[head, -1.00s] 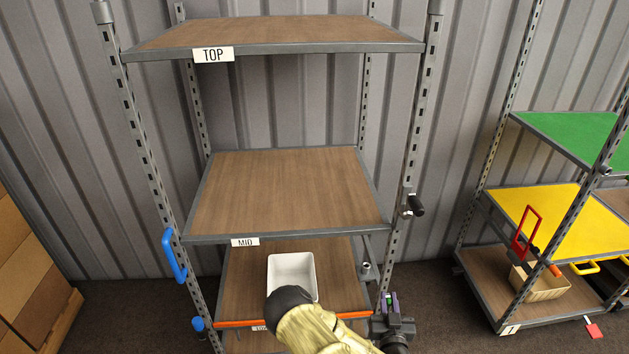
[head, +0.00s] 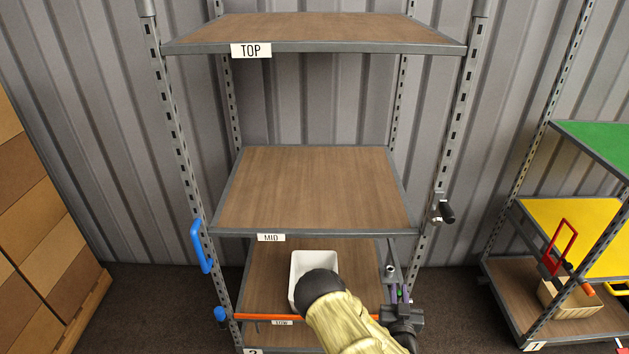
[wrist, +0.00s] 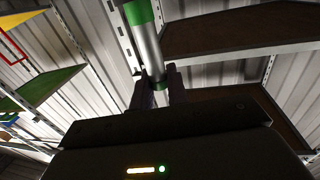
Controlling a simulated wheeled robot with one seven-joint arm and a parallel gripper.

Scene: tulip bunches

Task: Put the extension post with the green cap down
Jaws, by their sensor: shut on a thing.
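A white tray (head: 313,262) stands on the LOW shelf, partly behind my arm. A blue handle (head: 201,247) and a black crank (head: 443,210) sit on the uprights. A second rack with a yellow shelf (head: 560,235) is at right. Cardboard boxes (head: 40,240) are at left.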

